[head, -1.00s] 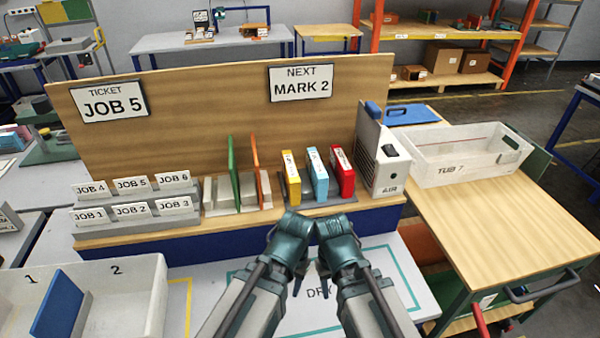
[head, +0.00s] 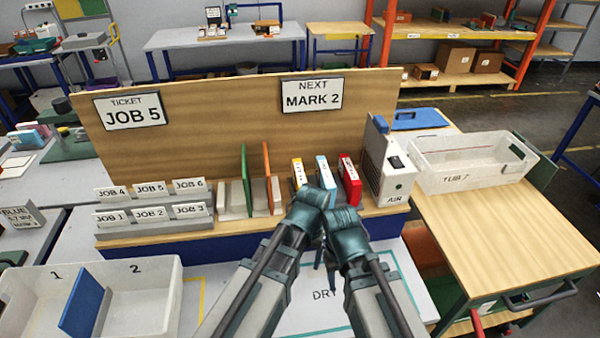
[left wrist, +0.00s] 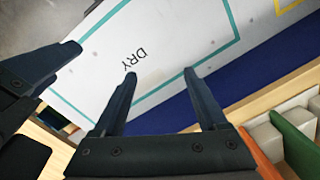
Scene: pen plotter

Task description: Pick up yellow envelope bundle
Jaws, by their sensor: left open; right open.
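A yellow bundle (head: 298,173) with a white label stands upright on the shelf of the wooden stand in the head view. A cyan one (head: 325,176) and a red one (head: 349,182) stand to its right. My left gripper (head: 318,257) is in front of and below the row, apart from the yellow bundle; its wrist hides part of the cyan one. In the left wrist view, its two fingers (left wrist: 160,75) are open and empty over the white DRY mat. My right gripper (head: 332,279) is close beside it; its fingers are mostly hidden in the head view.
Green and orange dividers (head: 246,180) stand left of the bundles. The grey AIR box (head: 389,170) stands right of them. The wooden backboard (head: 220,125) rises behind. A white bin (head: 150,300) is at front left, and TUB 7 (head: 460,178) is on the right cart.

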